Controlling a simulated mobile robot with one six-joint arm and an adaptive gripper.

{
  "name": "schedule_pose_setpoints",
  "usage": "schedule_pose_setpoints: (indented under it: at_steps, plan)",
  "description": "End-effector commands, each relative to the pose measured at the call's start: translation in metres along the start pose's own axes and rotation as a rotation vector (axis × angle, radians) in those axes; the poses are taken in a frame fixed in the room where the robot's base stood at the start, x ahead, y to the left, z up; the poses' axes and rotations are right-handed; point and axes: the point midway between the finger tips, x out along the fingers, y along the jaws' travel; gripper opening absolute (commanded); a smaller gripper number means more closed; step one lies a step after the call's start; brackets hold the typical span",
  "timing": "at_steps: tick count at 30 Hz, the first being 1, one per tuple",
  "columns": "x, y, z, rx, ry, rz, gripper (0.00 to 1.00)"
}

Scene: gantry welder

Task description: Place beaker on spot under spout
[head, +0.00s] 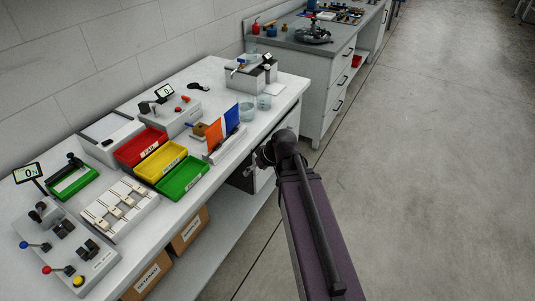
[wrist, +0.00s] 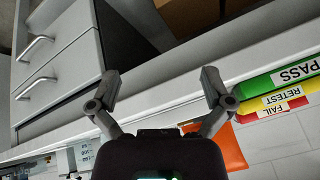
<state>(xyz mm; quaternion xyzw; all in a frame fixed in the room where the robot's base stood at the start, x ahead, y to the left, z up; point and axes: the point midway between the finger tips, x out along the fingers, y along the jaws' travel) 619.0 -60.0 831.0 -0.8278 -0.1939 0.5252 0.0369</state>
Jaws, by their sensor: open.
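Two clear beakers stand on the white bench in the head view, one at the left (head: 247,110) and one at the right (head: 264,101). I cannot make out the marked spot. In the wrist view my gripper (wrist: 158,88) has its two fingers wide apart with nothing between them. It faces the bench's front edge.
Orange and blue upright panels (head: 222,130) stand left of the beakers. Red, yellow and green trays (head: 183,178) lie further left. The bench edge (wrist: 190,82) crosses the wrist view, with drawers (wrist: 50,50) beside it. The floor (head: 430,150) to the right is clear.

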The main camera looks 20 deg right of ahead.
Motion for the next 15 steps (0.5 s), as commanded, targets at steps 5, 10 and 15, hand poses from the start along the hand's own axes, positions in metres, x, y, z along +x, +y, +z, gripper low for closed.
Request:
schedule_pose_setpoints:
  at_steps: [5,10,15]
  plan:
    - [0.014,-0.035,0.031,0.072,-0.197,0.079,1.0]
    - [0.017,-0.056,0.055,0.145,-0.335,0.191,1.0]
    - [0.016,-0.067,0.07,0.197,-0.409,0.285,1.0]
